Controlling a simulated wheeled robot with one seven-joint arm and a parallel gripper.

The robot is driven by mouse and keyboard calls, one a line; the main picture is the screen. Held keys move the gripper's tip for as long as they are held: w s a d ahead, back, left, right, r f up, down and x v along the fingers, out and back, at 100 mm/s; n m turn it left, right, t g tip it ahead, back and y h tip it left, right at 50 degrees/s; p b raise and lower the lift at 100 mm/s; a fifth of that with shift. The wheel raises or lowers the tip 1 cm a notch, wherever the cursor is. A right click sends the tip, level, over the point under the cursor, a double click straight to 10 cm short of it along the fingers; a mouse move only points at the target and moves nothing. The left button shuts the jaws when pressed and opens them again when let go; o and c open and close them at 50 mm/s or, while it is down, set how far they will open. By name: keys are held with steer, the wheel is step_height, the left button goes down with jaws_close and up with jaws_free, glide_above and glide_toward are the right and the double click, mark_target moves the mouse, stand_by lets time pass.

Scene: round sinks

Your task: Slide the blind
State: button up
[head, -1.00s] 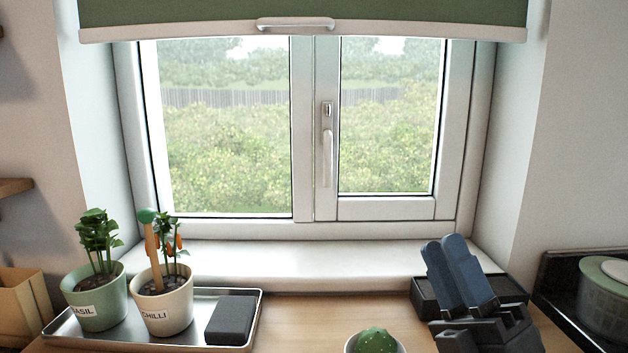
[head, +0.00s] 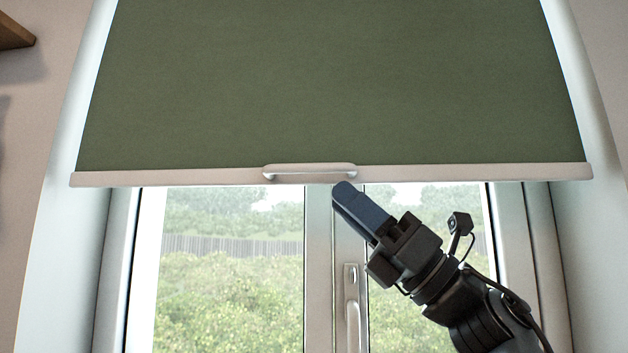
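The green roller blind (head: 330,85) hangs partly lowered over the top of the window in the head view. A pale bottom bar (head: 200,176) runs along its lower edge. A silver handle (head: 310,172) sits at the middle of that bar. My gripper (head: 345,195) is raised in front of the window, pointing up and left. Its blue-grey fingertips appear just below the right end of the handle; the depth gap is unclear. The fingers overlap from this angle, so their opening cannot be judged. Nothing is seen held.
The window (head: 230,270) behind is closed, with a white window handle (head: 352,310) on its central frame below my gripper. White reveal walls flank it. A wooden shelf (head: 14,32) shows at upper left. The space left of my gripper looks clear.

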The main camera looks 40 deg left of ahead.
mark_target(310, 169)
steer(key=shift+p+x, duration=0.9)
steer(key=shift+x, duration=3.1)
steer(key=shift+c, duration=0.3)
jaws_close()
